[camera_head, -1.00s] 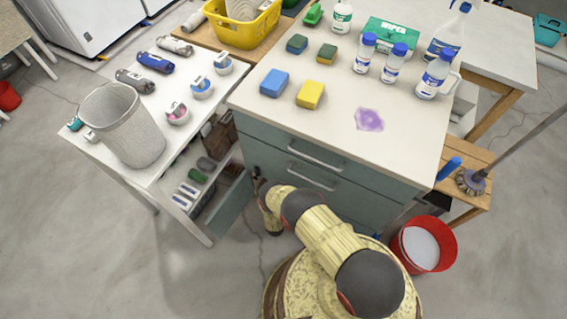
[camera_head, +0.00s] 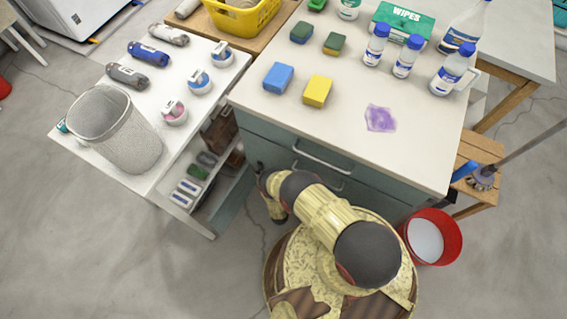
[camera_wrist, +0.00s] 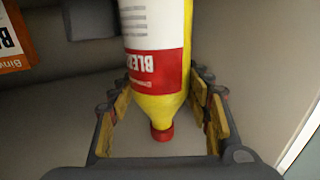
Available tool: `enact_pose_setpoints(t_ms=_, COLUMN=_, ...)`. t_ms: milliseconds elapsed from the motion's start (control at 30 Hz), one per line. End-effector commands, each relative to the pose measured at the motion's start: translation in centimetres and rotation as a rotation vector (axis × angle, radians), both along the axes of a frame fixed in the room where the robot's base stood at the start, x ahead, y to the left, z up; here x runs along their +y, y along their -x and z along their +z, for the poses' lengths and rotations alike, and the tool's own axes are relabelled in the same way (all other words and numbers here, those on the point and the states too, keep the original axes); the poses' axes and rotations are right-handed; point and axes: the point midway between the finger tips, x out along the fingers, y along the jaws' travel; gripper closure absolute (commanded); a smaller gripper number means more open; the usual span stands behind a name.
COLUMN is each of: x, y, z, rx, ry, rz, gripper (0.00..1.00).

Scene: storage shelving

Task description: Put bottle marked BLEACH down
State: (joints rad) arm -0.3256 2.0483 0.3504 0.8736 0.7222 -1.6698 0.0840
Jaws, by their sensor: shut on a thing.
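A yellow bottle (camera_wrist: 155,60) with a white and red label fills the upper middle of the wrist view. The red band reads BLEACH upside down in the picture, and its red cap points towards my wrist. My gripper (camera_wrist: 162,78) has one finger on each side of the bottle and is shut on it near the cap end. The bottle's far end is cut off by the frame, so what it rests on cannot be seen. In the head view my arm reaches down by the front of the teal drawer cabinet (camera_head: 285,150); gripper and bottle are hidden there.
An orange box (camera_wrist: 12,45) stands left of the bottle, with pale walls around. The white top (camera_head: 330,120) holds sponges, bottles and a wipes box. A side table (camera_head: 160,75) holds a wire bin and canisters. A red bucket (camera_head: 452,238) stands on the floor at right.

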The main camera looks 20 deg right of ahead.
Motion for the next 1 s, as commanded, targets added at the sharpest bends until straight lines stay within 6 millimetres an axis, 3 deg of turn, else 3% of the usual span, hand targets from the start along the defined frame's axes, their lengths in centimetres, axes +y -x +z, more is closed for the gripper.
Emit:
enact_pose_setpoints(t_ms=133, x=0.02, y=-0.12, z=-0.21, rx=-0.004, ry=-0.001, rz=0.000, gripper=1.00)
enact_pose_setpoints(t_ms=167, x=-0.02, y=-0.01, z=-0.29, rx=0.001, ry=0.000, rz=0.000, gripper=0.49)
enact_pose_setpoints(t_ms=200, x=-0.02, y=-0.01, z=-0.28, rx=0.001, ry=0.000, rz=0.000, gripper=0.47)
enact_pose_setpoints(t_ms=467, x=-0.02, y=-0.04, z=-0.27, rx=0.001, ry=0.000, rz=0.000, gripper=0.33)
enact_pose_setpoints(t_ms=1000, x=-0.06, y=-0.04, z=-0.02, rx=0.001, ry=0.001, rz=-0.001, gripper=0.33)
